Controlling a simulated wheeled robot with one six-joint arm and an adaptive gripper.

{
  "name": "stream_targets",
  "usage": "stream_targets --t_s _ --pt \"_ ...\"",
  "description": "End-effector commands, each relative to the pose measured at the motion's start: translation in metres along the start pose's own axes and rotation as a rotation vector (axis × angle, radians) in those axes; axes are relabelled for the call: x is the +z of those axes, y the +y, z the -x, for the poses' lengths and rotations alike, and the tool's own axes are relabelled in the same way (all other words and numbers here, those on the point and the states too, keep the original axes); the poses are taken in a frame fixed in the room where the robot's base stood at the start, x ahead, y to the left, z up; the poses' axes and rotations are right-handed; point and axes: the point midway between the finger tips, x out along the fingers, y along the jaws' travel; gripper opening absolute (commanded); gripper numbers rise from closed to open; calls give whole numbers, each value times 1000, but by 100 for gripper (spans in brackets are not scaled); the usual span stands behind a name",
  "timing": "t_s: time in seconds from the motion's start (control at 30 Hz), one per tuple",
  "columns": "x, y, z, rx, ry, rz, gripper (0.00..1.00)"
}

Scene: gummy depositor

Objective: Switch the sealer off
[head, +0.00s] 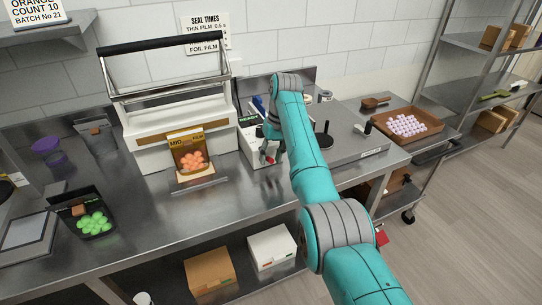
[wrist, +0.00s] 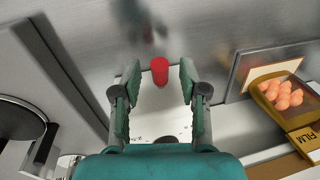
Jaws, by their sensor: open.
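The sealer (head: 175,120) is a white machine with a raised black-handled bar, standing at the back of the steel table. A white box (head: 256,150) stands just right of it, partly hidden by my arm. A red knob-like cylinder (wrist: 159,70) shows at the edge of a white surface in the wrist view; a bit of red (head: 268,160) also shows below my gripper in the head view. My gripper (wrist: 158,88) is open, its two fingers on either side of the red cylinder with gaps. Contact is not visible. In the head view my gripper (head: 274,146) is over the white box.
A pouch of orange gummies (head: 192,155) leans at the sealer's front; it shows on the right in the wrist view (wrist: 285,95). A pouch of green gummies (head: 90,222) is at front left. A round dark plate (head: 320,140) and a brown tray (head: 425,138) are at right.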

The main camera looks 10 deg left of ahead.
Motion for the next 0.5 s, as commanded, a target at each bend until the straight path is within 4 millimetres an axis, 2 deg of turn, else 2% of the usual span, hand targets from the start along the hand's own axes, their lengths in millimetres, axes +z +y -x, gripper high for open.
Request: stream_targets --t_s 0.2,0.23,0.4,0.5 --pt "0 0 0 0 0 0 43" --pt "0 0 0 0 0 0 40" --pt "0 0 0 0 0 0 0" --pt "0 0 0 0 0 0 0"
